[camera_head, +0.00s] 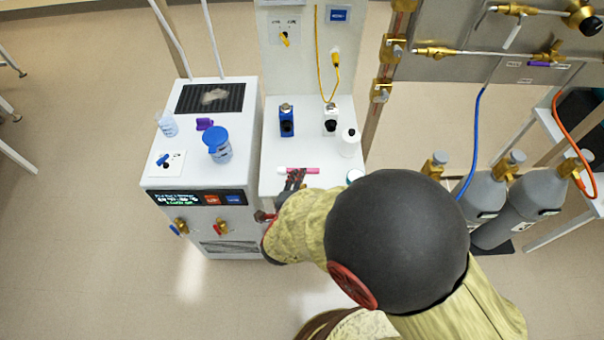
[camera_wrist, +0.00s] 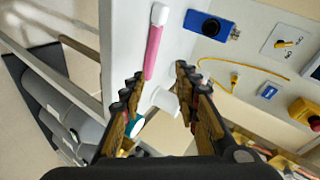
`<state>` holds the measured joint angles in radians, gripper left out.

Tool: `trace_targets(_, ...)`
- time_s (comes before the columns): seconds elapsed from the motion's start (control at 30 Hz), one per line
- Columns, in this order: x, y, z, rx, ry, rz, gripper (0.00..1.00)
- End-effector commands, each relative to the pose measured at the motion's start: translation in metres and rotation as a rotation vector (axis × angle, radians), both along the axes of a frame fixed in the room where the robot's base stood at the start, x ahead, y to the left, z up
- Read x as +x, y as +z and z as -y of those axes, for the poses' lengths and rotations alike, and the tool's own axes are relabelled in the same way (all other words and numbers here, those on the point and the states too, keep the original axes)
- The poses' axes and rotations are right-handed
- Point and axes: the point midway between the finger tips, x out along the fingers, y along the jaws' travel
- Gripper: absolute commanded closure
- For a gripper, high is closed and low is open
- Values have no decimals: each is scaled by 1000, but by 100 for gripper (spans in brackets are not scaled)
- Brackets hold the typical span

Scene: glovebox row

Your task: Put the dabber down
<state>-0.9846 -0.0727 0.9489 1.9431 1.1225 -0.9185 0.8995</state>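The dabber (camera_head: 300,170) is a pink stick with a white end. It lies on the white top of the middle cabinet (camera_head: 270,150), white end to the left in the head view. In the wrist view the dabber (camera_wrist: 153,48) shows beyond my fingertips, its pink end close to the left finger. My gripper (camera_head: 294,181) is at the dabber's near side in the head view. In the wrist view my gripper (camera_wrist: 158,82) has its fingers spread with a gap between them and nothing clasped. Whether a finger touches the dabber I cannot tell.
A white bottle (camera_head: 348,142) stands right of the dabber, with a teal-rimmed item (camera_head: 354,176) near my arm. A blue device (camera_head: 287,122) and a white device (camera_head: 330,122) stand behind. A blue-lidded jar (camera_head: 218,147) stands on the left cabinet. Gas cylinders (camera_head: 483,197) are at right.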

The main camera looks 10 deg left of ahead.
Motion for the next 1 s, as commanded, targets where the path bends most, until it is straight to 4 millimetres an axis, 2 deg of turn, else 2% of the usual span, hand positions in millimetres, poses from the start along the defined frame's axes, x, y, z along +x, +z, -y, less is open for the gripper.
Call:
trace_targets(0.03,-11,9,-1,1,6,1,69)
trace_targets(0.2,-41,24,0,0,5,1,69)
trace_targets(0.43,-64,35,2,1,2,0,69)
trace_targets(0.83,-66,38,2,4,7,-7,69)
trace_targets(0.93,-55,51,-5,18,43,-37,69)
trace_targets(1.0,-42,67,-10,27,97,-71,69)
